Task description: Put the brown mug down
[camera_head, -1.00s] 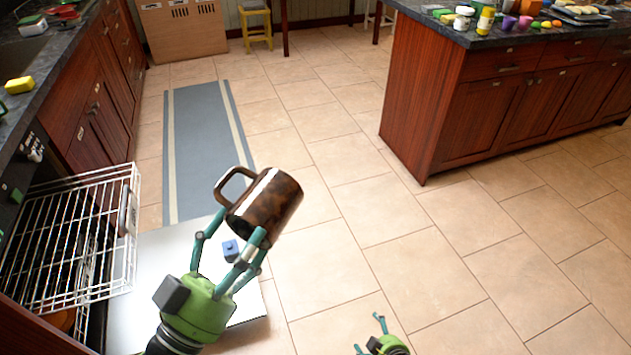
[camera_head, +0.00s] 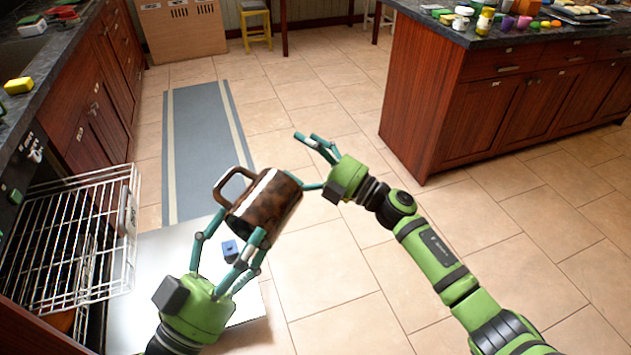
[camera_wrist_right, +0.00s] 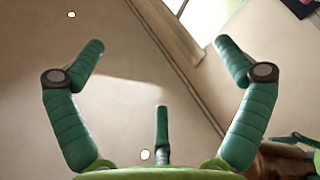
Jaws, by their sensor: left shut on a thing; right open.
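The brown mug (camera_head: 265,203) is tilted in the air in the head view, its handle pointing up and left. My left gripper (camera_head: 232,243) is shut on it, with fingers on its lower side. My right gripper (camera_head: 312,168) is just right of the mug, its fingers pointing left and spread open. One right finger is near the mug's right side; I cannot tell whether they touch. In the right wrist view the right fingers (camera_wrist_right: 160,75) are apart with nothing between them, and part of the brown mug (camera_wrist_right: 282,162) shows at the lower right.
An open dishwasher with a pulled-out wire rack (camera_head: 75,245) stands at the left. A blue item (camera_head: 230,249) lies on its lowered door (camera_head: 150,285). A wooden island (camera_head: 480,110) with a cluttered dark top is at the right. The tiled floor between is mostly clear.

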